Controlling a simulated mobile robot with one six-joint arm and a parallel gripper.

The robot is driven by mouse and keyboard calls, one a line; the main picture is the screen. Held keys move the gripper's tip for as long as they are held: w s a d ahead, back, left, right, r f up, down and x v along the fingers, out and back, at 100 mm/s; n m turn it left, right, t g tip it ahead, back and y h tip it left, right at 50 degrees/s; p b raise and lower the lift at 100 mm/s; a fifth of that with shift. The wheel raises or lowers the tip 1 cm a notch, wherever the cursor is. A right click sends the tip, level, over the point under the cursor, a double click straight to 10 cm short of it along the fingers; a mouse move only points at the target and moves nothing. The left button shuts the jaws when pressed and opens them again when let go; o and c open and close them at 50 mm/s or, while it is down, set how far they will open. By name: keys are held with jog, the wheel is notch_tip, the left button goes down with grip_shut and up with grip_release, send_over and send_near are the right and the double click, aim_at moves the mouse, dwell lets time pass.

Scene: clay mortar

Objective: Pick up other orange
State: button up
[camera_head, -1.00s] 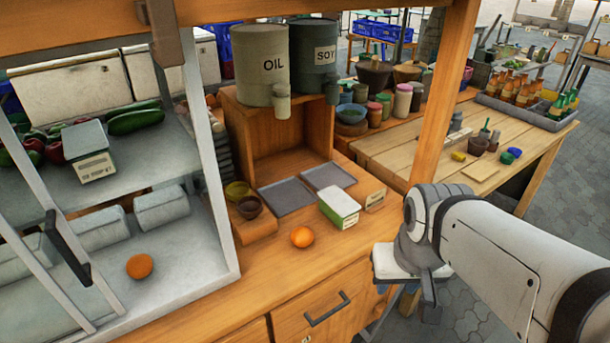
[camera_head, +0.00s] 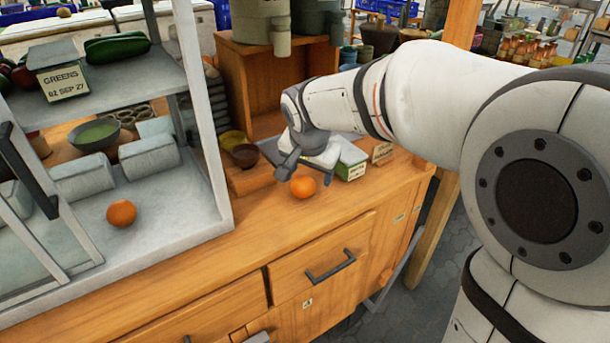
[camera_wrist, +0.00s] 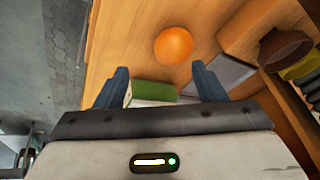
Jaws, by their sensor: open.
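One orange (camera_head: 303,187) sits on the wooden counter, in front of the green-and-white box. It also shows in the wrist view (camera_wrist: 173,45), beyond my fingertips and apart from them. A second orange (camera_head: 121,213) lies on the grey lower shelf of the glass-sided case at left.
The green-and-white box (camera_head: 349,160) stands right behind the orange and shows below my fingers in the wrist view. A dark bowl (camera_head: 246,156) stands at left on a wooden block. The case's frame post (camera_head: 205,120) divides the two oranges. The front counter is clear.

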aim_at(303, 181)
jog(key=shift+w+a+f+m, duration=0.3)
jog(key=shift+w+a+f, duration=0.55)
jog(key=shift+a, duration=0.1)
jog(key=b+x, duration=0.1)
jog(key=x, duration=0.6)
jog(key=shift+w, duration=0.1)
jog(key=shift+d+r, duration=0.1)
jog(key=shift+c, duration=0.2)
jog(key=c, duration=0.7)
